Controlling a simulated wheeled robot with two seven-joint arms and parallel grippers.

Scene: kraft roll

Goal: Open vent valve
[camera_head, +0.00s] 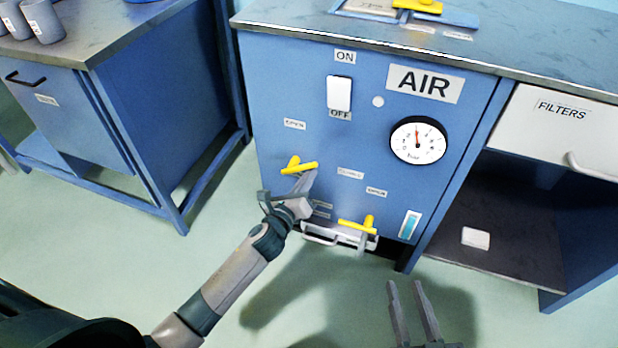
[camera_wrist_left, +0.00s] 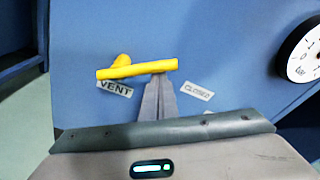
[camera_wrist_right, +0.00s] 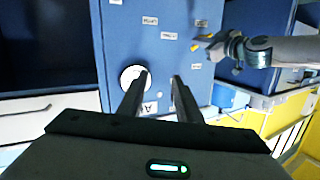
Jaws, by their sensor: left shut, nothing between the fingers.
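The vent valve's yellow handle (camera_head: 300,168) is on the blue AIR panel, lower left. It lies near horizontal, its free end to the right. In the left wrist view the yellow handle (camera_wrist_left: 137,69) has a VENT label (camera_wrist_left: 115,89) below it and a CLOSED label (camera_wrist_left: 198,90) to its right. My left gripper (camera_head: 309,178) is shut and empty, its fingertips at the underside of the handle's right end; whether they touch it I cannot tell. My right gripper (camera_head: 404,285) is open and empty, low in front of the cabinet.
A second yellow handle (camera_head: 357,225) sits lower right on the panel, above a pale tray or drawer (camera_head: 340,235). A white ON/OFF switch (camera_head: 339,93) and a round gauge (camera_head: 418,140) are higher up. A FILTERS drawer (camera_head: 553,118) is at right. The floor in front is clear.

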